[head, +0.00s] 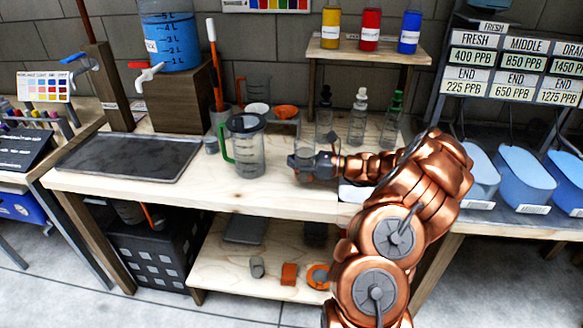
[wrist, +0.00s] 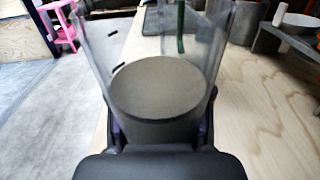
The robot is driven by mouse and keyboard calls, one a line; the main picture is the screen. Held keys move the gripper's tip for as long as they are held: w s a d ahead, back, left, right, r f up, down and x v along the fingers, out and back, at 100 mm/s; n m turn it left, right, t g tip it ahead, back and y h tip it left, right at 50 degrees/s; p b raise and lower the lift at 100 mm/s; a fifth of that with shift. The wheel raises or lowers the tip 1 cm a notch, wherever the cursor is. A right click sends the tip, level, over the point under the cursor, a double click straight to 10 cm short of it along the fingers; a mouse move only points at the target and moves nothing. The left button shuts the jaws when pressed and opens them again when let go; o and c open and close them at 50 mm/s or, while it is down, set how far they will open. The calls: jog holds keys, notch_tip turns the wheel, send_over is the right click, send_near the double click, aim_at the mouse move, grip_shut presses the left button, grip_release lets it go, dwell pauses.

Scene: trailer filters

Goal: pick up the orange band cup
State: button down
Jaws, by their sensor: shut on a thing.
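My gripper (head: 304,166) is shut around a clear cup (head: 304,147) at the front of the wooden workbench (head: 200,190), just right of a clear pitcher. In the wrist view the clear cup (wrist: 205,55) fills the middle, between the dark fingers. A grey-brown disc shows inside its lower part. I see no orange band on it; the fingers hide its lower wall. I cannot tell whether its base touches the bench. An orange item (head: 286,112) sits on a small grey stand behind, and an orange ring (head: 318,276) lies on the lower shelf.
The pitcher (head: 247,155) with green handle and dark lid stands close on the left. Clear bottles (head: 358,120) stand behind my gripper. A dark tray (head: 130,157) and a blue water container (head: 168,40) are at left. Blue bins (head: 525,180) stand at right.

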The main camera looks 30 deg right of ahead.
jog(key=shift+s+a, duration=0.25)
jog(key=shift+a, duration=0.1)
jog(key=s+a+r+b, duration=0.1)
jog(key=s+a+b, duration=0.1)
jog(key=s+a, duration=0.6)
jog(key=shift+a+r, duration=0.25)
jog(key=shift+a, duration=1.9)
